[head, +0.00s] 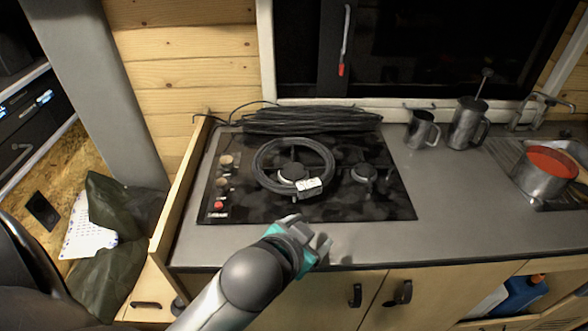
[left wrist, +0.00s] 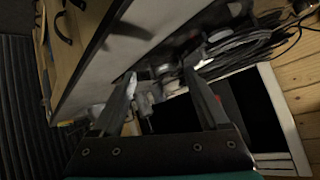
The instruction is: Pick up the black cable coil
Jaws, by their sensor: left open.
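A round black cable coil (head: 259,168) with a white label on its front right lies flat on the black stove top (head: 390,205), around a burner. A longer heap of black cable (head: 310,121) lies behind it, along the back of the stove; black cable loops also show in the left wrist view (left wrist: 240,52). My left gripper (head: 312,234) is open and empty, in front of the coil near the counter's front edge, apart from it. Its two open fingers (left wrist: 160,75) frame the lower part of the left wrist view. My right gripper is not in view.
A wooden board (head: 180,190) stands along the stove's left side. A pot with red contents (head: 543,177) is at the far right. The counter right of the stove is clear.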

